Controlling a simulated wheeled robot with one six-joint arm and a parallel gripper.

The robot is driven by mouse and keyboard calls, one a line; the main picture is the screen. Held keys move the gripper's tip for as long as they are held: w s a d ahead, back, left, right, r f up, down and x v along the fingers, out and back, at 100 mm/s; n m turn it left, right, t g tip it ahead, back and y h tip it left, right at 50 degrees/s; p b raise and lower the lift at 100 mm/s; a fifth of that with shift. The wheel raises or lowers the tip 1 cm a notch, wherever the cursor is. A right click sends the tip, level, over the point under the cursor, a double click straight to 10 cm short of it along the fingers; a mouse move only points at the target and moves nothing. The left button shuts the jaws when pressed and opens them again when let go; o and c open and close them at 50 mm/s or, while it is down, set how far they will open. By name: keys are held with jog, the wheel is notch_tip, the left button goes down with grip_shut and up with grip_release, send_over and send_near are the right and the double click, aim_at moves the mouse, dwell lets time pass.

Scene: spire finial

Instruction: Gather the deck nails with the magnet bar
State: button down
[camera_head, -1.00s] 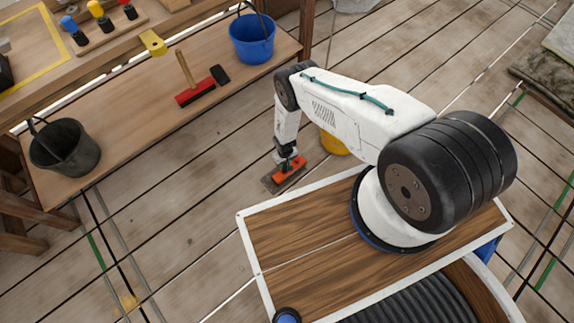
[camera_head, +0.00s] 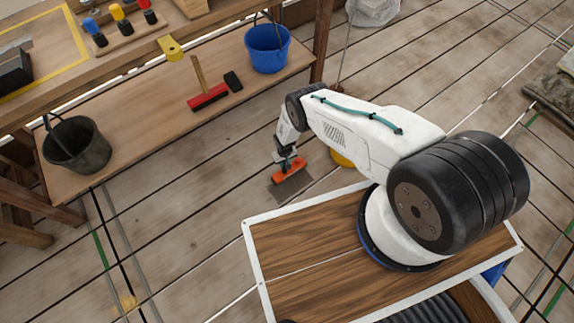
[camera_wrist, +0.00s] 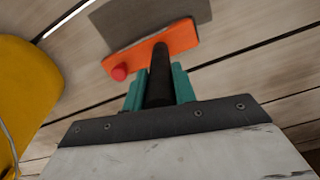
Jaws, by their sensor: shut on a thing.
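My gripper (camera_head: 287,163) is shut on an orange tool, apparently the magnet bar (camera_head: 289,172), and holds it low over the deck. In the wrist view, the teal fingers (camera_wrist: 160,88) close around its dark handle. The orange bar (camera_wrist: 152,48) has a red knob on its left end and a flat grey plate (camera_wrist: 140,18) beyond it. Whether the plate touches the deck I cannot tell. No deck nails can be made out in either view; any under the plate are hidden.
The low wooden shelf (camera_head: 150,125) carries a black bucket (camera_head: 76,146), a blue bucket (camera_head: 268,48) and a red brush (camera_head: 208,97). A yellow object (camera_head: 342,159) stands behind my arm, close right of the tool; it fills the wrist view's left side. Deck left of the tool is clear.

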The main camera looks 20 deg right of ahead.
jog(key=shift+r, duration=2.75)
jog(key=shift+r, duration=0.1)
